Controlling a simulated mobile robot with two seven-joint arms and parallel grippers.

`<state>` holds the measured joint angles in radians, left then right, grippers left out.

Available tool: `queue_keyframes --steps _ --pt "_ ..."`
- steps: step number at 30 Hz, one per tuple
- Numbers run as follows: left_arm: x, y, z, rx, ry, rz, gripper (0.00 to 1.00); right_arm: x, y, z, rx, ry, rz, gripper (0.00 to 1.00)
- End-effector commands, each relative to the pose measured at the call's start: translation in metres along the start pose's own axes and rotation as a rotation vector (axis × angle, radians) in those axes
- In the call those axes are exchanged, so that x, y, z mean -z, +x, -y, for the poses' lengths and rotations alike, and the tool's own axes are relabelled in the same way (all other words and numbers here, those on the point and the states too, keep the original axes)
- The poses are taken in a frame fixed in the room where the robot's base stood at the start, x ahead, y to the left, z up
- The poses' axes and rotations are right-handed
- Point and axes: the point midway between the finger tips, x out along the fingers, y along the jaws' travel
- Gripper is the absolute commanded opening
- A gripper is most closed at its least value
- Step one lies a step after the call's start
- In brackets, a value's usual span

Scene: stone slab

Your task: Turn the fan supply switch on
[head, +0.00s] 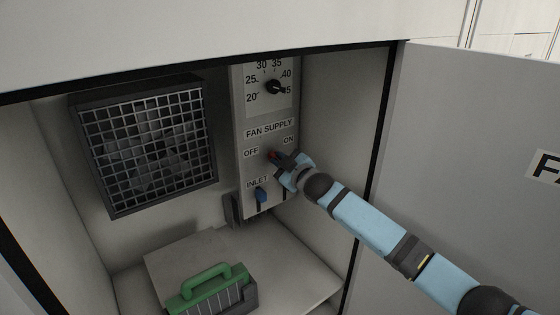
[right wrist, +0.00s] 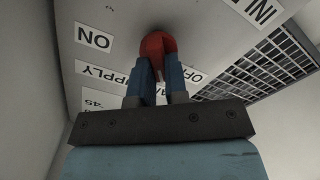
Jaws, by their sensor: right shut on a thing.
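In the right wrist view the red knob (right wrist: 157,45) sits between the blue fingers of my right gripper (right wrist: 160,75). My right gripper also shows in the head view (head: 280,160), its fingertips at the switch and shut on the knob. The gripper partly hides the knob, and I cannot tell which label the switch points to. My left gripper is not in view.
A caged fan (head: 150,145) is on the back wall. A green-handled block (head: 213,290) stands on the cabinet floor. The open door (head: 480,130) is at the right.

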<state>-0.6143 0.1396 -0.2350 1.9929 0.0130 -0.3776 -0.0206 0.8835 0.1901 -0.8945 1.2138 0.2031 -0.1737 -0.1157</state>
Motion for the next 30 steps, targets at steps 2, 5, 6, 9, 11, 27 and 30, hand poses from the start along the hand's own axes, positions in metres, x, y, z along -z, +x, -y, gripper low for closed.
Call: queue_keyframes --steps 2,5,6,9,11,27,30 --pt "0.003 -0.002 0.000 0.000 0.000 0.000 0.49 0.001 0.000 -0.001 0.000 0.032 0.001 0.00" --pt "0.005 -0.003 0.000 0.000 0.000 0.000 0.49 0.001 0.000 -0.001 0.000 0.091 0.002 0.00" --pt "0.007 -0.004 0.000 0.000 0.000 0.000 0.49 0.001 0.000 -0.001 0.000 0.118 0.002 0.00" --pt "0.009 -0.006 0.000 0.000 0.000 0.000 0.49 0.001 0.000 -0.002 0.001 0.199 0.002 0.00" --pt "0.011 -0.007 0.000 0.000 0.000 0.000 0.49 0.001 0.000 -0.002 0.000 0.255 0.002 0.00" --pt "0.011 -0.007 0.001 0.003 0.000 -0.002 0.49 -0.003 0.000 -0.004 0.000 0.768 0.000 0.00" --pt "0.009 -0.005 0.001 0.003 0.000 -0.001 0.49 -0.004 0.000 -0.004 0.000 0.863 0.000 0.00"
